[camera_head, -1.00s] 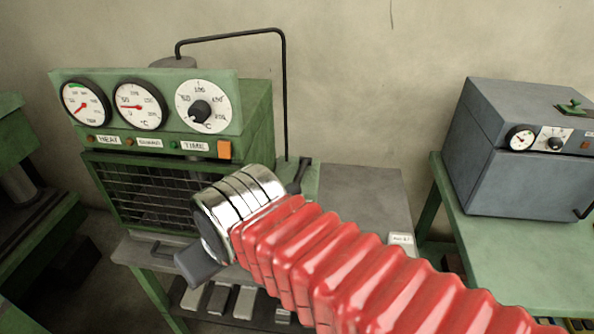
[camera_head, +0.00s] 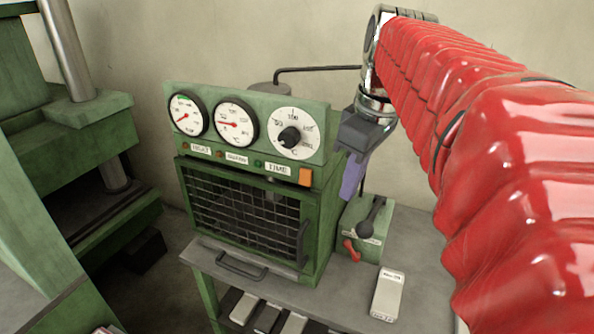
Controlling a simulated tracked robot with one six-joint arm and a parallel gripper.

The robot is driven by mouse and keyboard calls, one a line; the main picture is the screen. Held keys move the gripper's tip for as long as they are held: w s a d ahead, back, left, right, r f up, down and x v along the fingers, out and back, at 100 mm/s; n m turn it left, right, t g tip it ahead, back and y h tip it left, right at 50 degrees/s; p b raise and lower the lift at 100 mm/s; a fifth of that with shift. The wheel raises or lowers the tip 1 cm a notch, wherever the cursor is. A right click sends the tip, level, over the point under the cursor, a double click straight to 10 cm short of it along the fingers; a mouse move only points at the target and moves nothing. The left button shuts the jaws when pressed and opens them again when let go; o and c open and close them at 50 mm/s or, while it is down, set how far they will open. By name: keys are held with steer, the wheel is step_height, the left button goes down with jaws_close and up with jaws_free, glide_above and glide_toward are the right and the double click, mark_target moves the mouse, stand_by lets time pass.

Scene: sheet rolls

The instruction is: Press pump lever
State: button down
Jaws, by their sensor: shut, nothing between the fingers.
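A small green box (camera_head: 378,240) stands on the grey bench, just right of the gauge oven. It carries a black-knobbed lever (camera_head: 371,214) on its top and a short red lever (camera_head: 350,249) on its front left. Its label is too small to read, so I cannot tell which is the pump lever. My gripper (camera_head: 349,184) hangs above and slightly left of the box, pointing down. Its purple fingers are shut and empty, and they look apart from both levers. Its fingertips partly overlap the oven's right edge in the picture.
The green oven (camera_head: 322,215) has three dials and a wire-mesh front. A thin black pipe (camera_head: 315,69) runs behind it. A white block (camera_head: 388,294) lies on the grey bench (camera_head: 335,300) right of the oven. A green press (camera_head: 95,110) stands at the left.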

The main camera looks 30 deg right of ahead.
mark_target(368, 223)
steer(key=s+d+r+n+y, duration=0.1)
steer(key=d+r, duration=0.3)
steer(key=d, duration=0.5)
steer(key=shift+s+r+n+g, duration=0.15)
steer(key=shift+s+n+g, duration=0.3)
steer(key=shift+n, duration=0.35)
steer(key=f, duration=0.4)
steer(key=w+a+f, duration=0.1)
steer(key=f, duration=0.4)
steer(key=a+f, duration=0.1)
steer(key=f, duration=0.3)
steer(key=shift+w+f, duration=0.4)
